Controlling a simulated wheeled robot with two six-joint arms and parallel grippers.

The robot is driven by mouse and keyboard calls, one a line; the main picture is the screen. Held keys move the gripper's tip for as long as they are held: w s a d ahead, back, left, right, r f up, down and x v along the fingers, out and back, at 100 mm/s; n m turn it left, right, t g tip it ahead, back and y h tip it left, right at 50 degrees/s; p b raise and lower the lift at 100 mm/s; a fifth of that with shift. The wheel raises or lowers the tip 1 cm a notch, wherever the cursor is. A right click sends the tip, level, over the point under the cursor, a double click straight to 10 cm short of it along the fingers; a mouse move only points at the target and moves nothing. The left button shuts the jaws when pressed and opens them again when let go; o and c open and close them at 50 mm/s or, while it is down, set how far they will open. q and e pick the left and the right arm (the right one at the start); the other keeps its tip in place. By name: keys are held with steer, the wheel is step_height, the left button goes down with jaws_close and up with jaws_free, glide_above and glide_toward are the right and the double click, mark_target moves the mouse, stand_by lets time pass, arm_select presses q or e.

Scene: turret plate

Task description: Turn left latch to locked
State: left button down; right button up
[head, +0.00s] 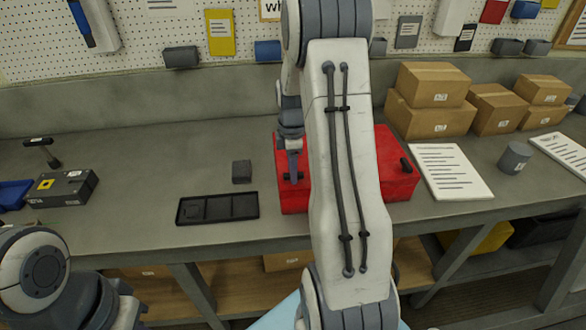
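A red box (395,180) sits on the grey workbench, its middle hidden behind my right arm. A black latch handle (406,164) shows on its right part. On its left part, a small dark piece that looks like the left latch (286,177) shows at the fingertips of my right gripper (293,175). The gripper points down over the left part of the box, at or just above that piece. I cannot tell whether it touches the piece, or whether its fingers are open or shut. My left arm shows at the bottom left; its gripper is not visible.
A black compartment tray (218,220) and a small dark block (241,172) lie left of the box. A black case (75,203) is farther left. Cartons (430,118), a paper sheet (470,190) and a grey cup (514,158) stand right.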

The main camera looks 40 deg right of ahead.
steer(key=shift+s+d, duration=0.1)
steer(key=shift+r, duration=0.2)
step_height(320, 180, up, 10)
steer(key=b, duration=0.2)
stand_by(0.6)
